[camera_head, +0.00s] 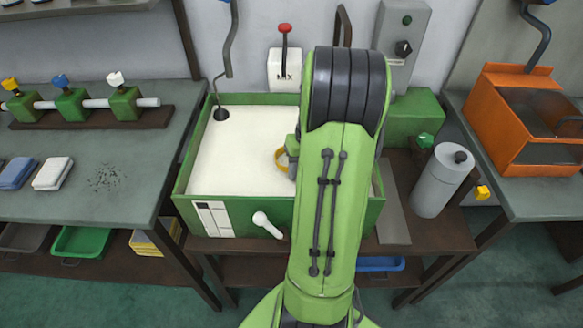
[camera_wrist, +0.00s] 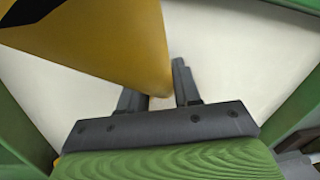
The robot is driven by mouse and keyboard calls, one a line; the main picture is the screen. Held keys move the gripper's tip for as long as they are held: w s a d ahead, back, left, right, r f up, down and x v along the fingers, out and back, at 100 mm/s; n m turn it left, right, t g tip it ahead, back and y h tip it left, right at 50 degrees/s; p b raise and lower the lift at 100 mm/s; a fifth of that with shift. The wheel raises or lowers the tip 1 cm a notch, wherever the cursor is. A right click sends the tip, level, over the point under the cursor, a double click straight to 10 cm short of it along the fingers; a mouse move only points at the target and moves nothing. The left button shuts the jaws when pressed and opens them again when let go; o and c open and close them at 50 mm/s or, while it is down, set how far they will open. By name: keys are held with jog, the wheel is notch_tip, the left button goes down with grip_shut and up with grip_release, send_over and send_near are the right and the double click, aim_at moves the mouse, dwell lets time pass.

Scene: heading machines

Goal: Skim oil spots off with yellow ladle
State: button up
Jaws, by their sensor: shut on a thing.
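The yellow ladle (camera_head: 281,159) shows as a small curved rim beside my arm, over the white liquid (camera_head: 236,155) in the green tank (camera_head: 186,185). In the wrist view the ladle (camera_wrist: 110,45) is large and runs from the upper left down to my gripper (camera_wrist: 160,95). My gripper is shut on it; its two dark fingers stand on either side of the ladle's narrow end.
A dark pipe (camera_head: 222,95) hangs into the tank's back left corner. A control box with a red-knobbed lever (camera_head: 285,70) is behind the tank. A grey cylinder (camera_head: 440,180) stands to the right, near an orange bin (camera_head: 520,120). A white-handled valve (camera_head: 267,223) juts from the tank's front.

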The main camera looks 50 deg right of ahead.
jog(key=s+d+r+p, duration=0.2)
jog(key=s+r+p, duration=0.1)
jog(key=r+p, duration=0.7)
notch_tip(320, 180, up, 2)
jog(key=shift+d+r+p, duration=0.1)
jog(key=shift+d+p, duration=0.1)
jog(key=shift+p, duration=0.2)
dwell(0.6)
dwell(1.2)
